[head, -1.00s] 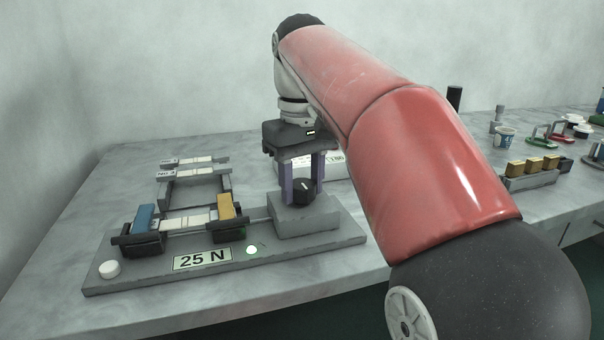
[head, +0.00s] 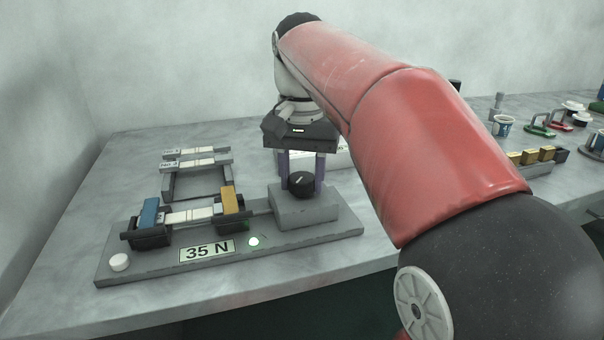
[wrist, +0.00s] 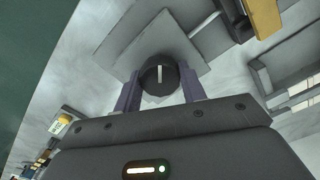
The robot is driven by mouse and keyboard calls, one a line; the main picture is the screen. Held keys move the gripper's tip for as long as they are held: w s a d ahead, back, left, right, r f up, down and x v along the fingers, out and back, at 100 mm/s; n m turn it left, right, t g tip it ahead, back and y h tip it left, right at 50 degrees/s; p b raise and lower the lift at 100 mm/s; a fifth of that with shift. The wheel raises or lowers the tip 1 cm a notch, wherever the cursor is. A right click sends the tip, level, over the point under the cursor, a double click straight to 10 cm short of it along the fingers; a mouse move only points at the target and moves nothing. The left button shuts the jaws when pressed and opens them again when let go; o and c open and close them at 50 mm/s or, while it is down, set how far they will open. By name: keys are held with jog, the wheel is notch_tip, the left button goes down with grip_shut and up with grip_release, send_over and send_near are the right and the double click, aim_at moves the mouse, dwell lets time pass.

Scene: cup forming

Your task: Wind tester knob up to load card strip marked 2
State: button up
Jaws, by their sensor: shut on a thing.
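The black tester knob (head: 301,183) sits on a grey block at the right end of the tester base (head: 130,275). My gripper (head: 302,175) comes down from above and is shut on the knob, with a purple finger on each side. The wrist view also shows the knob (wrist: 159,76) between both fingers, its white pointer line upright in that picture. The tester's display (head: 207,251) reads 35 N. A pale card strip (head: 190,216) spans the two dark clamps with blue and yellow levers (head: 228,200). Any number on this strip is too small to read.
A rack (head: 200,180) behind the tester holds more pale strips with small labels. A white button (head: 120,262) and a lit greenish-white lamp (head: 254,241) are on the base. The table's front edge is close.

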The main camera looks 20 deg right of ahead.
aim_at(302, 177)
jog(key=shift+m, duration=0.3)
dwell(0.4)
jog(key=o, duration=1)
jog(key=shift+r, duration=3.9)
